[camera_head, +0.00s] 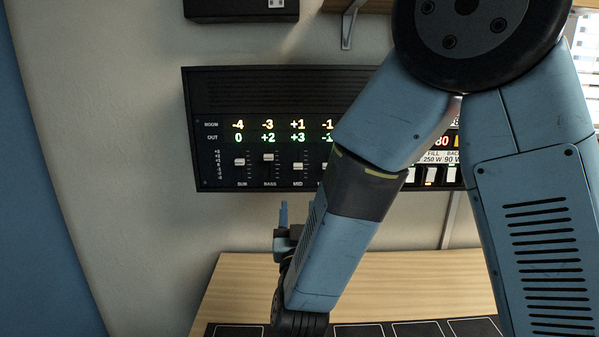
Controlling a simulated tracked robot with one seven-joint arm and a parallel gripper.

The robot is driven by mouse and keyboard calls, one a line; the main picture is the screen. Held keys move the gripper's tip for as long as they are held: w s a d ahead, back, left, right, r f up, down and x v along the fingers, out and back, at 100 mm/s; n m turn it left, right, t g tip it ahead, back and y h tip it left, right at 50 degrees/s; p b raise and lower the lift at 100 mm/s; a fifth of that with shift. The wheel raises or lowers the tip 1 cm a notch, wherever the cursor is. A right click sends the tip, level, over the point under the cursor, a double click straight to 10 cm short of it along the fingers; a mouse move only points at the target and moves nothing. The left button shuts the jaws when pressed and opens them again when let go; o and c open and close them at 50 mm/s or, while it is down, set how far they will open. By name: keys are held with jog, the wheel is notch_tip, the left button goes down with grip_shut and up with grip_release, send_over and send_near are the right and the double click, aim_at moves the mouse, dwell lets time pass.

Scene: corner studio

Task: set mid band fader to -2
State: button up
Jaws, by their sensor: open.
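The mid band fader (298,166) is a light knob in a vertical slot, above the label MID on the black wall panel (222,170). Its column reads ROOM +1 and OUT +3. The SUB fader (239,162) and BASS fader (269,157) are to its left, reading OUT 0 and +2. A further fader to the right is mostly hidden by my arm. My gripper (283,212) is open and points up, below the panel and a little left of the mid fader in the picture. It appears clear of the faders, and only one finger shows plainly.
A light wooden desk (235,290) with dark pads (358,330) is below. A row of lit switches (430,174) is to the right, partly behind my arm. A dark box (235,8) is above. Bare wall lies left of the panel.

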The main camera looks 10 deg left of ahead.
aim_at(298, 166)
jog(key=x, duration=1.3)
jog(key=shift+w, duration=0.15)
grip_shut()
dwell(0.3)
